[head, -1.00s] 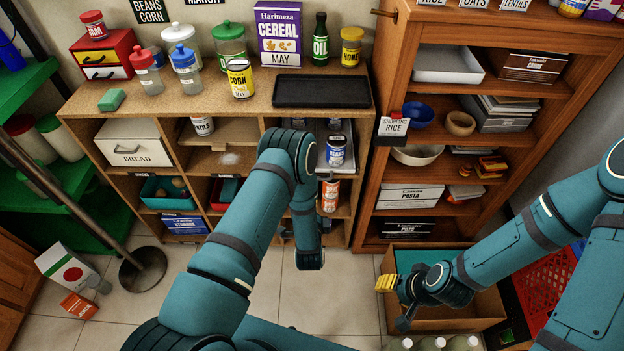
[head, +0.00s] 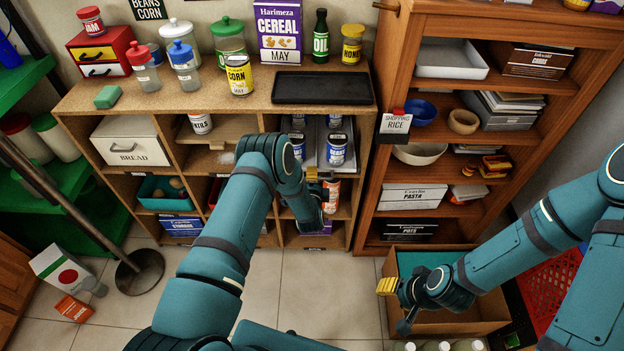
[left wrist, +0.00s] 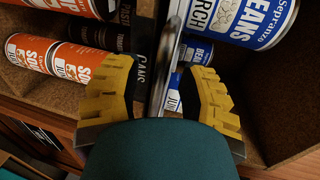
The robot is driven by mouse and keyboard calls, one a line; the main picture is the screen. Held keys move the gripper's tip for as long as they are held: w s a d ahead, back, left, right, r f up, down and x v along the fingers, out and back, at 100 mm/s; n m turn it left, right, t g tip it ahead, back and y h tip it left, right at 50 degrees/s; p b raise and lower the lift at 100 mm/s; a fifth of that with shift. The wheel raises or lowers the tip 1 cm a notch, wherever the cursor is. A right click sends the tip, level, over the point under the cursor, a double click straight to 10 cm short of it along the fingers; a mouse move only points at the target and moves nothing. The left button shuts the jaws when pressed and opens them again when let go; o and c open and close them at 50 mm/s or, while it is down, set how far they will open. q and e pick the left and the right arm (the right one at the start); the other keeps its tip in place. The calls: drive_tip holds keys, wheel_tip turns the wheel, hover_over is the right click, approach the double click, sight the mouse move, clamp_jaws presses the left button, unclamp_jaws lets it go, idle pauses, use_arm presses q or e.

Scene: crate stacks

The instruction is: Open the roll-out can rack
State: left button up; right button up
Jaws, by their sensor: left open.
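The can rack (head: 318,160) is a grey tray in the upper right cubby of the low shelf unit, holding several blue-and-white bean cans (head: 337,149). It sits in its cubby. My left gripper (head: 321,175) is just under and in front of the rack's front edge, partly hidden by my forearm. In the left wrist view its yellow fingers (left wrist: 160,95) are open, with a thin grey upright edge, seemingly the rack's front (left wrist: 166,55), between them. Contact cannot be told. My right gripper (head: 387,286) hangs over the brown floor box, apparently empty.
Orange soup cans (head: 331,192) stand in the cubby below the rack. A tall wooden cabinet (head: 362,190) stands close to the right. An open brown box (head: 455,318) is on the floor at right. The floor (head: 310,290) in front of the shelf is clear.

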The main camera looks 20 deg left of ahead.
use_arm(q)
clamp_jaws()
